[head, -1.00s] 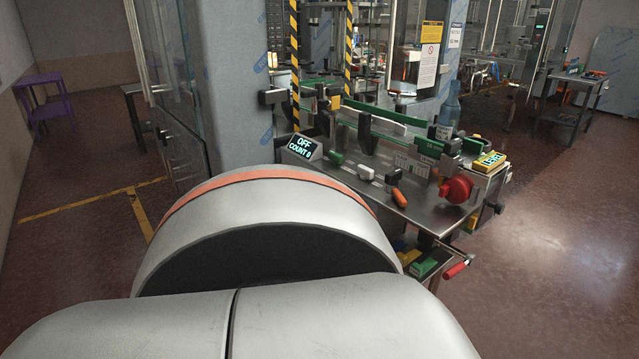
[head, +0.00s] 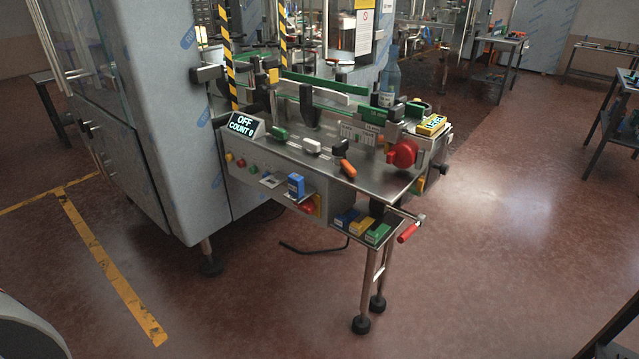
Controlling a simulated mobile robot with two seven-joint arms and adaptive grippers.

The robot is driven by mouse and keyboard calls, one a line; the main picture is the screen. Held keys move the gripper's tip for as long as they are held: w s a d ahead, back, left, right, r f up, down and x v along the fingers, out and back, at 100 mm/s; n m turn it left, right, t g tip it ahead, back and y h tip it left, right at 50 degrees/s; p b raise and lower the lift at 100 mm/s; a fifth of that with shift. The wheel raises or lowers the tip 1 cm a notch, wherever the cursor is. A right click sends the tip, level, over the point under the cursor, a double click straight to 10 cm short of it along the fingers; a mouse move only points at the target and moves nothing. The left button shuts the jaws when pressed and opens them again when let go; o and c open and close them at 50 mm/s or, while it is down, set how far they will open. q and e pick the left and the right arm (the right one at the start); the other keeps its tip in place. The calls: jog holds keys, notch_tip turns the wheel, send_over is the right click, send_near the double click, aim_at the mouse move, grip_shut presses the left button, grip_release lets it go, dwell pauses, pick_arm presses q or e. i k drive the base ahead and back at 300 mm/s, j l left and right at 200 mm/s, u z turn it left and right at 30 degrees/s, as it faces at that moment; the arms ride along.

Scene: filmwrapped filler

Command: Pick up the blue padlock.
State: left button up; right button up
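A small blue object that looks like the blue padlock (head: 295,186) is at the front control panel of the machine, in the middle of the head view. It sits just above a red part, beside a small metal plate. I cannot tell whether it hangs from the panel or rests on something. Neither of my grippers can be made out in the head view.
The machine's steel table (head: 375,183) carries green, white and orange handles and a red knob (head: 402,153). Blue, yellow and green boxes (head: 362,226) lie on a low shelf. A red-handled crank (head: 409,232) sticks out at right. Floor in front is clear.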

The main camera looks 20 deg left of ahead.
aim_at(296, 182)
jog(key=u, duration=0.8)
